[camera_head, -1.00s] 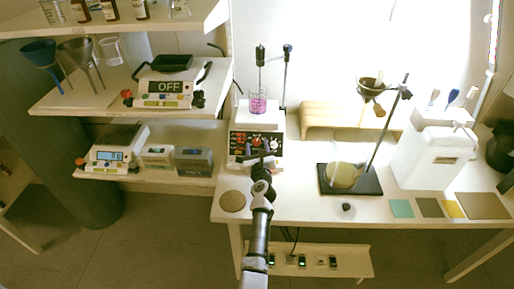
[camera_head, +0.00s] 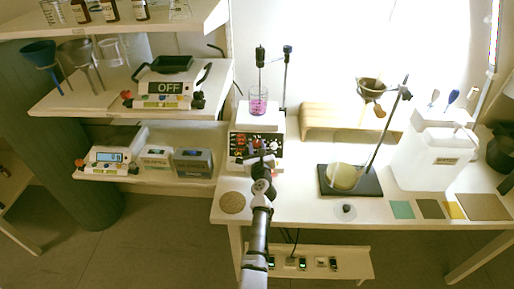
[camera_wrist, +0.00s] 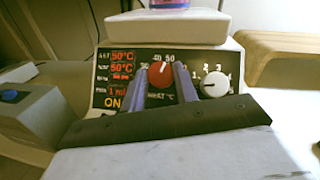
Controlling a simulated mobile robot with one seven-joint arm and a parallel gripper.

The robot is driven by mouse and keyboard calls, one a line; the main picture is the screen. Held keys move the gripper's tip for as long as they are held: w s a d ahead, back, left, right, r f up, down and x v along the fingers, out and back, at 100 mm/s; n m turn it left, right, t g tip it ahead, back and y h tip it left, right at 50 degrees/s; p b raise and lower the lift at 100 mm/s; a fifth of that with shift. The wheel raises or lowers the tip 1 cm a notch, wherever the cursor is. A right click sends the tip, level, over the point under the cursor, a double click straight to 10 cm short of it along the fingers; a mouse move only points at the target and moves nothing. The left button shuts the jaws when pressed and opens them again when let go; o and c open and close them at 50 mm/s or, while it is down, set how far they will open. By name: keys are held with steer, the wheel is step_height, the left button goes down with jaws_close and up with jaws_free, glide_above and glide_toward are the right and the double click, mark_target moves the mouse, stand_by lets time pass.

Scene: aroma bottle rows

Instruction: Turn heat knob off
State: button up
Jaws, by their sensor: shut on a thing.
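The heat knob (camera_wrist: 160,75) is red with a white pointer mark. It sits on the black front panel of the hotplate stirrer (camera_head: 257,117), and its pointer is up, tilted slightly right, near the 40 and 50 marks. My gripper (camera_wrist: 161,79) has one finger on each side of the knob and is shut on it. The panel displays (camera_wrist: 122,69) read 50°C in red, with a yellow ON below. A white knob (camera_wrist: 214,84) is to the right, clear of the fingers. In the head view, my gripper (camera_head: 261,156) covers part of the panel.
A beaker of pink liquid (camera_head: 258,102) stands on the stirrer's plate, with a probe above it. A round cork mat (camera_head: 232,202) lies front left. A flask (camera_head: 343,176) on a black stand base is to the right. A wooden stand (camera_head: 345,116) is behind.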

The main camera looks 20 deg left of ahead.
steer(key=shift+f, duration=0.1)
